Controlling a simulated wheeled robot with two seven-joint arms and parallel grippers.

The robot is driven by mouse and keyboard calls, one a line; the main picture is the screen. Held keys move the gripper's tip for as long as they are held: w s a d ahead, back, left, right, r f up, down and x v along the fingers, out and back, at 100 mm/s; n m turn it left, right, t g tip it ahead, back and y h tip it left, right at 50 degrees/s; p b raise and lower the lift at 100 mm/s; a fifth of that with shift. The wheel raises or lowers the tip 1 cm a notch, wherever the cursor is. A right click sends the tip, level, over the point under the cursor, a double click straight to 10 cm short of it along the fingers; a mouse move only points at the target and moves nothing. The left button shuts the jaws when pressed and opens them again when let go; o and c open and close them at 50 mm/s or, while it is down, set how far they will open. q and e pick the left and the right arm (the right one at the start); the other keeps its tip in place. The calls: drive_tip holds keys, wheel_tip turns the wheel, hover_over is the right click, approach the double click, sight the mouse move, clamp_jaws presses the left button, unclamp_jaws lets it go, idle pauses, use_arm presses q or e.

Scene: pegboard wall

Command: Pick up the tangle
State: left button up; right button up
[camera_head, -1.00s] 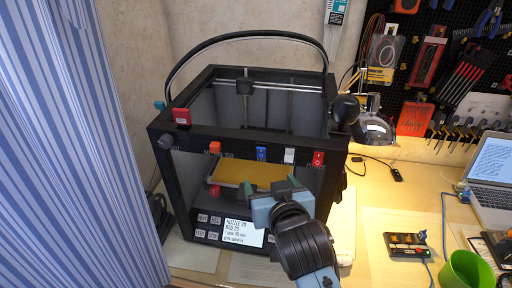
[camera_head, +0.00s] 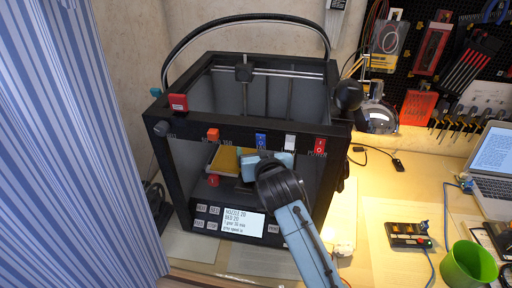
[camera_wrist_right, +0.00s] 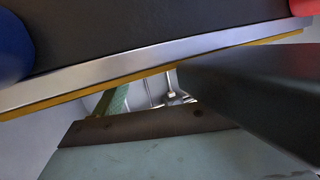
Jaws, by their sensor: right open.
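I cannot make out a tangle for certain in either view. The black open-frame 3D printer (camera_head: 165,150) stands on the bench, and its yellow-topped bed (camera_head: 225,160) shows through the front opening, partly hidden by my right gripper. My right gripper (camera_head: 262,160) is at the front opening, under the top front bar; its fingertips are hidden in the head view. In the right wrist view a dark finger (camera_wrist_right: 250,90) reaches in from the right, and the jaws are open with nothing seen between them. A green strip (camera_wrist_right: 118,100) shows beyond; I cannot tell what it is. My left gripper is out of view.
The printer's front bar carries blue (camera_head: 261,140), white (camera_head: 290,142) and red (camera_head: 319,146) switches close above my right arm. A small control box (camera_head: 408,236), a green cup (camera_head: 468,265) and a laptop (camera_head: 490,165) are to the right. A striped curtain (camera_head: 60,150) hangs at left.

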drive_tip(key=shift+x, duration=1)
drive_tip(key=c, duration=1)
